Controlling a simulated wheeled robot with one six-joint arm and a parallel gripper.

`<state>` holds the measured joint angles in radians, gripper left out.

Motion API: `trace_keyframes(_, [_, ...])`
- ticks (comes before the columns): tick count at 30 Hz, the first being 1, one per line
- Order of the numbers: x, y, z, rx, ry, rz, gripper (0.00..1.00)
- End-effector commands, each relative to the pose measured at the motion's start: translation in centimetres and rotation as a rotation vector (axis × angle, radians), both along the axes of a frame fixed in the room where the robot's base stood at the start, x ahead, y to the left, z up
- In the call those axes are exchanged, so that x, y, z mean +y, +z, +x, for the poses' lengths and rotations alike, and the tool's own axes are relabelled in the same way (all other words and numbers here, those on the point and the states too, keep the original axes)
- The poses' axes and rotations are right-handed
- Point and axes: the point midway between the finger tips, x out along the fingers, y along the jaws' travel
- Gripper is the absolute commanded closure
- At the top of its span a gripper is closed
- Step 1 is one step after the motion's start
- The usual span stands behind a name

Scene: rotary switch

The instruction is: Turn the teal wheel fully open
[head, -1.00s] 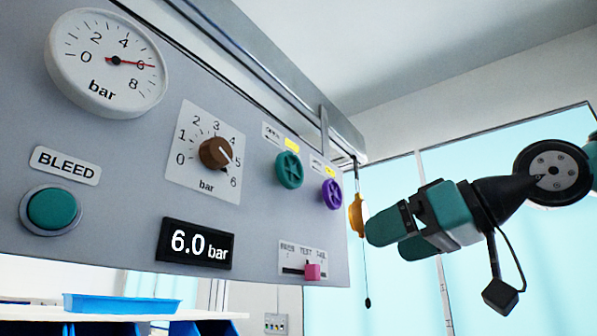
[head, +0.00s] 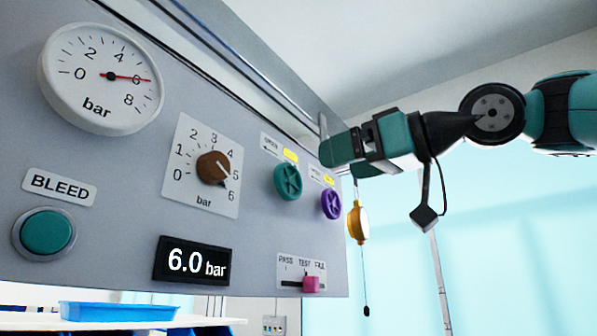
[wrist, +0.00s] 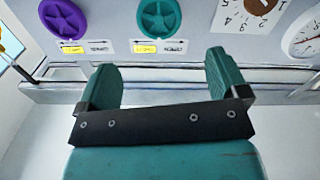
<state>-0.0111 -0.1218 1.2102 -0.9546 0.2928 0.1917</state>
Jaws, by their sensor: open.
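The teal wheel (head: 287,181) is a round handwheel on the grey panel, right of the brown knob, with a yellow-marked label above it. In the wrist view the teal wheel (wrist: 159,18) is at the top centre, beyond the fingertips. My gripper (head: 338,150) is up and to the right of the wheel in the head view, not touching it. In the wrist view my gripper (wrist: 163,78) shows two teal fingers spread wide with nothing between them.
A purple wheel (head: 331,204) sits right of the teal one. A brown knob (head: 213,167), a gauge (head: 101,78), a display reading 6.0 bar (head: 191,260), a teal BLEED button (head: 45,232) and a pink slider (head: 310,284) are on the panel. An orange pendant (head: 357,222) hangs at its right edge.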

Motion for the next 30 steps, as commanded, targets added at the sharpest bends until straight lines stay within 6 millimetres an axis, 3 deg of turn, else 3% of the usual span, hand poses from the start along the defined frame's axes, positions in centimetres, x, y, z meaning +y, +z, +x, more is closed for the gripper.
trace_keyframes(6, [3.9, 0.2, 2.8, 0.005, 0.007, -0.001, 0.08])
trace_keyframes(12, [6.4, 0.2, 4.9, 0.002, 0.004, -0.002, 0.08])
trace_keyframes(26, [7.5, 0.0, 5.8, -0.001, 0.000, -0.001, 0.08])
trace_keyframes(30, [7.5, 0.0, 5.8, 0.001, 0.000, -0.001, 0.35])
